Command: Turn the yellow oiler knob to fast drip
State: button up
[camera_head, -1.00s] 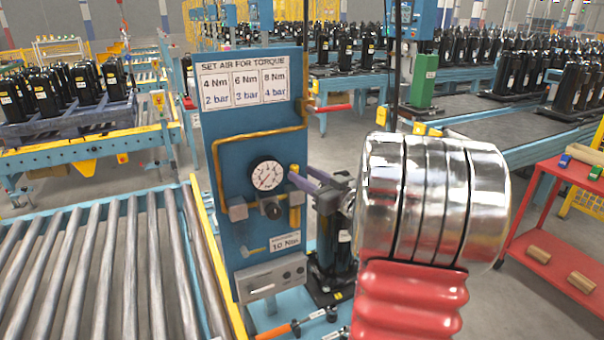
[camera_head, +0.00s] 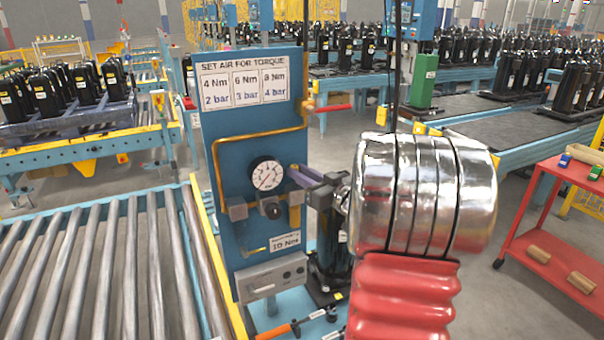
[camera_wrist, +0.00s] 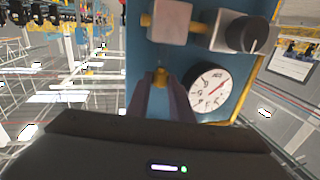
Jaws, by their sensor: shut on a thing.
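The blue panel (camera_head: 228,165) stands upright in the middle of the head view. In the wrist view, the small yellow oiler knob (camera_wrist: 161,76) sits between the tips of my gripper (camera_wrist: 162,84), which is shut on it. The head view shows my gripper (camera_head: 296,174) reaching the panel from the right, just right of the round pressure gauge (camera_head: 267,174). There, the knob is hidden by the fingers. The gauge is also in the wrist view (camera_wrist: 210,89), right beside the fingers. Any drip-setting marks by the knob cannot be made out.
A black regulator knob (camera_head: 271,208) and square metal blocks lie just below the gauge. A copper pipe (camera_head: 250,136) runs above it. A roller conveyor (camera_head: 110,265) is at left, and a red cart (camera_head: 545,225) is at right.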

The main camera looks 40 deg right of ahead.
grip_shut()
jog(key=shift+d, duration=0.1)
jog(key=shift+d+n+g+y, duration=0.2)
jog(key=shift+n+y, duration=0.6)
jog(key=shift+y, duration=0.45)
jog(key=shift+d+n+g+y, duration=0.15)
jog(key=shift+n+y, duration=0.65)
jog(key=shift+y, duration=0.45)
jog(key=o, duration=0.9)
grip_release()
